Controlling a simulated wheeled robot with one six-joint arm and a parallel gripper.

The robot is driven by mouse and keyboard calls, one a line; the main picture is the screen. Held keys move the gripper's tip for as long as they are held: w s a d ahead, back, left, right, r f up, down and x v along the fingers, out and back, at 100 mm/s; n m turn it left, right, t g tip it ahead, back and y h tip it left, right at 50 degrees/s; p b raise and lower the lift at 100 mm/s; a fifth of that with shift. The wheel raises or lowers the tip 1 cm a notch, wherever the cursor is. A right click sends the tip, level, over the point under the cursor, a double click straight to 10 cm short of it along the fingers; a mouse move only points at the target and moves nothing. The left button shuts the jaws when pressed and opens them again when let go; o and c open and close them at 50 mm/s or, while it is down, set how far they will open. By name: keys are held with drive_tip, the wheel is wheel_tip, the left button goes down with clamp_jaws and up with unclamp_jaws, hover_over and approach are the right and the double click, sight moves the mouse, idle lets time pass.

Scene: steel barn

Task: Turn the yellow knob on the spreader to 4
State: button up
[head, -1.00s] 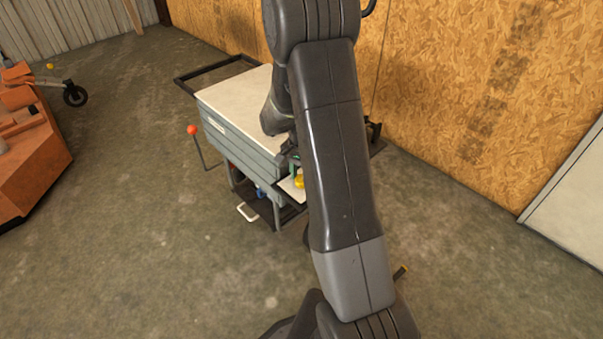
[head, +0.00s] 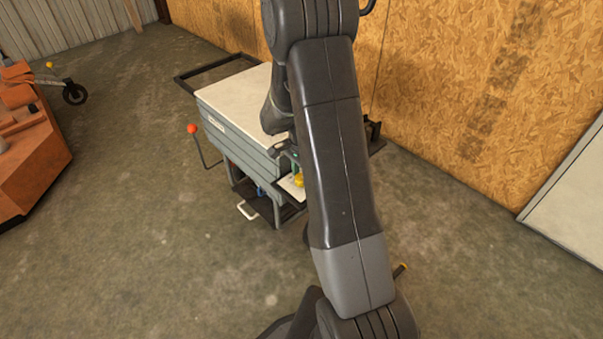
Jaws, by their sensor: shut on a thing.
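The spreader (head: 238,97) is a grey box with a pale lid, standing by the wooden wall. The yellow knob (head: 299,181) shows at its near right corner, above a small white plate (head: 288,188). My gripper (head: 295,166) is at the knob, coming down from above, and is shut on it. My arm hides the right side of the knob and much of the gripper. The numbers and any pointer on the knob are too small or hidden to read.
A red-tipped lever (head: 192,129) sticks out at the spreader's left, and a white handle (head: 247,212) sits low in front. An orange machine (head: 30,150) stands at the far left. A white door (head: 575,200) is at the right.

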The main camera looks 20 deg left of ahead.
drive_tip(key=o, duration=1)
wheel_tip(320, 180, up, 14)
drive_tip(key=p, duration=0.2)
drive_tip(key=shift+p, duration=0.35)
drive_tip(key=shift+f, duration=0.1)
wheel_tip(320, 180, down, 14)
drive_tip(key=b, duration=0.2)
drive_tip(key=shift+b, duration=0.35)
